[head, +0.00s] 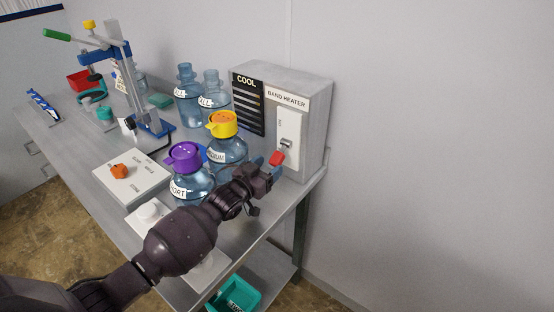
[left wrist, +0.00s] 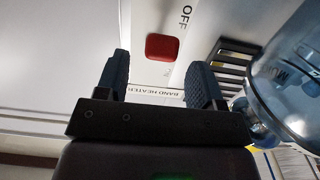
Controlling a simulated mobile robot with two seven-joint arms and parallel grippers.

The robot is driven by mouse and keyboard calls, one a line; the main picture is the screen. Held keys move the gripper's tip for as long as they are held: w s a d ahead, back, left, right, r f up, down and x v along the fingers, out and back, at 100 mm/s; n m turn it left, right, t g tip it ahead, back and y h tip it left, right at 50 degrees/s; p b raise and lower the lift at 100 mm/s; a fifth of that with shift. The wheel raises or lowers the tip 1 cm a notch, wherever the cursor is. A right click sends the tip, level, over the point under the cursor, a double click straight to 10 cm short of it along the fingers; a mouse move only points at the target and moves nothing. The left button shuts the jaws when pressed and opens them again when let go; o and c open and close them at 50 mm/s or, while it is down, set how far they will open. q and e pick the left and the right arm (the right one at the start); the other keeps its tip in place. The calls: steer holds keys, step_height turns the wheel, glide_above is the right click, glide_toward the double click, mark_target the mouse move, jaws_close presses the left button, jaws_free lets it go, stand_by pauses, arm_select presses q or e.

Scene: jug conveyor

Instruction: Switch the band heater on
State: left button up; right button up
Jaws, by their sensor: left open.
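The band heater is a grey box (head: 314,125) at the back right of the bench, labelled BAND HEATER. Its white switch plate (head: 290,122) carries a lever with a red handle (head: 277,158), which hangs low. In the left wrist view the red handle (left wrist: 162,47) shows beside the word OFF. My left gripper (head: 265,172) is open just in front of and below the handle. In the left wrist view, its two fingers (left wrist: 158,78) stand apart with the handle beyond the gap, and nothing is between them. My right gripper is not in view.
A yellow-capped jug (head: 222,124) and a purple-capped jug (head: 184,157) stand close left of my left gripper. Two uncapped jugs (head: 187,98) stand behind. A blue press (head: 150,124) and an orange-knobbed control box (head: 132,180) are farther left. Wall is at right.

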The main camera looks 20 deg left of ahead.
mark_target(273, 163)
arm_select(q)
steer(key=b+x, duration=0.2)
steer(key=x, duration=0.1)
steer(key=shift+w+d+f, duration=0.1)
steer(key=shift+w, duration=0.15)
steer(key=shift+w+d, duration=0.2)
steer(key=shift+w, duration=0.35)
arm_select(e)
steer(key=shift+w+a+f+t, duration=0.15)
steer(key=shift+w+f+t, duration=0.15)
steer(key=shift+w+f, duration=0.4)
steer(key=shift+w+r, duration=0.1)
